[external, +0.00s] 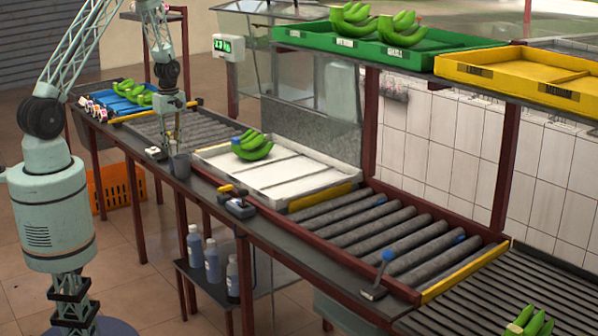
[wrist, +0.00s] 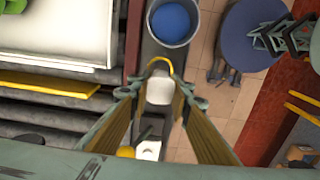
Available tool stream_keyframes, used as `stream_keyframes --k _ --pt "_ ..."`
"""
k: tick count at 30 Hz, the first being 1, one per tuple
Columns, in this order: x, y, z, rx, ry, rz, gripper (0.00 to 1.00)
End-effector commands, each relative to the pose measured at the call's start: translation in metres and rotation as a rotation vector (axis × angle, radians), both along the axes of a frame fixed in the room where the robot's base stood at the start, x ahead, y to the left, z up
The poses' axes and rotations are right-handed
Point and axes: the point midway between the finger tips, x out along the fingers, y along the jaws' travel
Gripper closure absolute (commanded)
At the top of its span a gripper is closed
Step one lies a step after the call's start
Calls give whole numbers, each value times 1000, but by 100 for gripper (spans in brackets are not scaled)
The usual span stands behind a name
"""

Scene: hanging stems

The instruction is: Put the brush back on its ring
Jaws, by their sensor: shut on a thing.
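My gripper (external: 178,138) hangs fingers-down over the table strip, just above the grey cup (external: 180,166). In the wrist view its two fingers (wrist: 160,92) close on a pale, rounded piece (wrist: 160,90), which I take to be the brush's handle end. A yellow loop (wrist: 160,61) shows at the far end of this piece; I cannot tell whether it belongs to the brush or is the ring. The rest of the brush is hidden or too small to make out. The cup, blue inside, also shows in the wrist view (wrist: 172,22).
A black device (external: 239,208) with a yellow part stands on the strip right of the cup. A white tray (external: 285,192) with bananas lies behind. A blue-tipped tool (external: 382,274) stands farther right. Bottles (external: 212,258) stand on a lower shelf.

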Motion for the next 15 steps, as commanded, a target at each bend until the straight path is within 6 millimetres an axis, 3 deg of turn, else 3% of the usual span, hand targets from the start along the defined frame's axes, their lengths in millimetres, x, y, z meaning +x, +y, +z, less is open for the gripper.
stream_keyframes --k 15 --pt "0 0 -5 0 0 0 94"
